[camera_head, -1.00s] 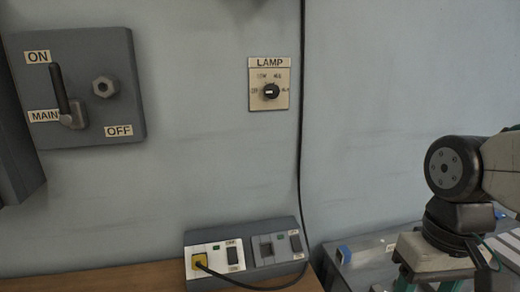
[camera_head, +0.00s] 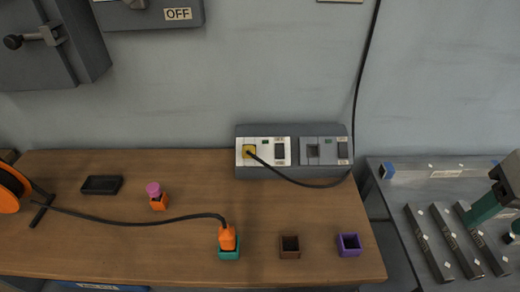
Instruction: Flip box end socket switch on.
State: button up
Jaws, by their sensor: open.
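The socket box (camera_head: 294,172) stands on the back of the wooden bench against the wall. The switch positions are too small to tell. Part of my gripper (camera_head: 485,210), with green fingers, shows at the right edge over the grey surface, well apart from the socket box. It is open; its far side is cut off.
An orange plug (camera_head: 228,238) stands in a teal holder, its cable running to an orange reel (camera_head: 10,190). Brown (camera_head: 289,247) and purple (camera_head: 349,245) holders sit nearby. Dark bars (camera_head: 455,240) lie on the right surface. A black cable (camera_head: 367,70) hangs down the wall beside the socket box.

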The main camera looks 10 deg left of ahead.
aim_at(280, 154)
jog(key=k, duration=1)
jog(key=u, duration=1.1)
jog(key=i, duration=0.7)
jog(key=z, duration=0.65)
